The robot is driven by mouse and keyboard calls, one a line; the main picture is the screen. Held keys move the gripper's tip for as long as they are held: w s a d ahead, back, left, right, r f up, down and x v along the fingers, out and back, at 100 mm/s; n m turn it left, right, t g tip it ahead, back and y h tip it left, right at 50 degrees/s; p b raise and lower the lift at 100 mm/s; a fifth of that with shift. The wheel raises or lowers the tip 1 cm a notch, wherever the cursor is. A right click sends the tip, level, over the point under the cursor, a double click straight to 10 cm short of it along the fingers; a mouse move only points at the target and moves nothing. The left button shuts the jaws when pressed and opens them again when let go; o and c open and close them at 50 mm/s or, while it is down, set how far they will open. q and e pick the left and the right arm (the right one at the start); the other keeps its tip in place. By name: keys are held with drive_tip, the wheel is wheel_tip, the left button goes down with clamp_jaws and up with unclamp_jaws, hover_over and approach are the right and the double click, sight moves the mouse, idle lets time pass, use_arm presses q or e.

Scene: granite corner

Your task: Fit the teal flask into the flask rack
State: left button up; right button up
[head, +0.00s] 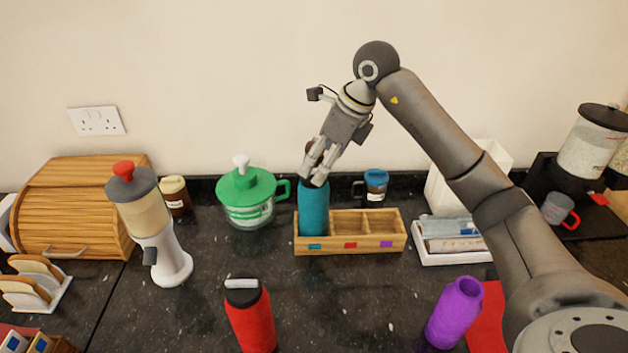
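The teal flask (313,212) stands upright at the left compartment of the wooden flask rack (350,245), above the teal mark on its front. Its lower end is hidden behind the front wall, so I cannot tell how deep it sits. The middle and right compartments, marked red and purple, are empty. My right gripper (314,180) points down at the top of the teal flask, its fingertips overlapping the flask's upper end. The fingers hide the flask's top, and I cannot tell whether they grip it. My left gripper is not in view.
A red flask (250,318) and a purple flask (455,313) stand in front. A green lidded pot (249,203) is left of the rack, a blue-lidded jar (375,185) behind it, and a white tray (452,257) to its right. Countertop before the rack is clear.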

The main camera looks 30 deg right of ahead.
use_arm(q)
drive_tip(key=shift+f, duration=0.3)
use_arm(e)
drive_tip(key=shift+v, duration=1.35)
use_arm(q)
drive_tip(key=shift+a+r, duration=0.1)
